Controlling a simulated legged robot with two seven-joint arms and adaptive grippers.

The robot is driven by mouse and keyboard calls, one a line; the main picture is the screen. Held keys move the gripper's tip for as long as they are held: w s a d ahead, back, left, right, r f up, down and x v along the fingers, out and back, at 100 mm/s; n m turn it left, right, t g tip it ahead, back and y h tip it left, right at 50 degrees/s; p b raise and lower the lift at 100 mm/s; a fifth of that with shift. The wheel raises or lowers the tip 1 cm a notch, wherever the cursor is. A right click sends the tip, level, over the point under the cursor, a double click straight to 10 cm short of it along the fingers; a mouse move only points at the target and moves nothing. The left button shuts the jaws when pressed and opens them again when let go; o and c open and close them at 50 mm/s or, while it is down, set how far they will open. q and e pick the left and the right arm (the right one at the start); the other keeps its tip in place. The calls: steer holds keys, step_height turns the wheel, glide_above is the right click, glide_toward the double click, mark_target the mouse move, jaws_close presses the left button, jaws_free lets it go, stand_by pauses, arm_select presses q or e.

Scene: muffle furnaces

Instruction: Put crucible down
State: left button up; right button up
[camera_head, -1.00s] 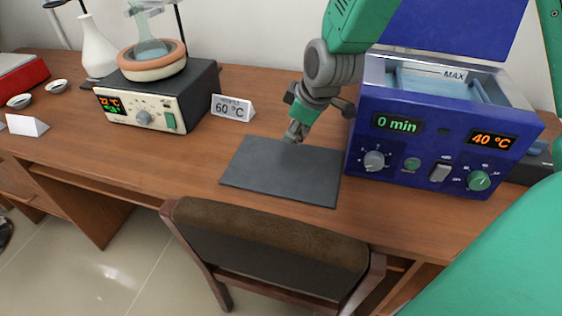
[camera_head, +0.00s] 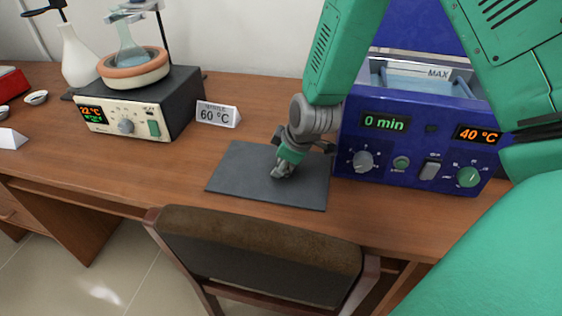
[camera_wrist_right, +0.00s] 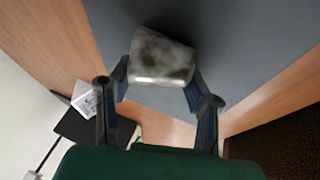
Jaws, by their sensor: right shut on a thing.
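My right gripper (camera_head: 281,170) is low over the dark grey mat (camera_head: 235,178) on the wooden table. In the right wrist view, its two fingers (camera_wrist_right: 160,92) are shut on a small grey, mottled crucible (camera_wrist_right: 162,57). The mat fills the background behind the crucible. In the head view the gripper mostly hides the crucible, and I cannot tell whether it touches the mat. My left gripper is not in view.
The blue water bath (camera_head: 405,140) stands close to the right of the mat. A 60 °C sign (camera_head: 217,115) and a heating unit with a flask (camera_head: 140,115) stand to the left. A chair (camera_head: 262,255) is in front.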

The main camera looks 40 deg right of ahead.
steer(key=shift+a, duration=0.2)
steer(key=o, duration=1.2)
steer(key=shift+a, duration=0.25)
steer(key=shift+d, duration=0.1)
